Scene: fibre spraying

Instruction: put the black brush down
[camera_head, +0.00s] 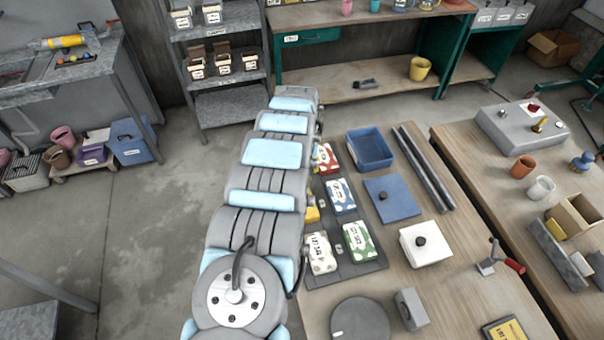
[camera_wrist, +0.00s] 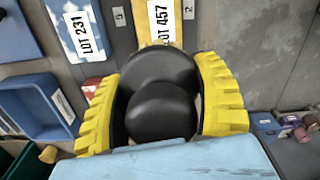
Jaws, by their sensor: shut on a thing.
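In the wrist view, my gripper (camera_wrist: 159,72) has its two yellow ribbed fingers on either side of a rounded black thing, which I take to be the black brush (camera_wrist: 162,112). The fingers are shut on it. Its lower end is hidden by the pale blue part of my wrist. Behind it are a blue-and-white packet marked LOT 231 (camera_wrist: 85,32) and a yellow packet marked LOT 457 (camera_wrist: 165,20). In the head view, my arm hides the gripper and brush.
A shelf (camera_head: 228,103) stands behind.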

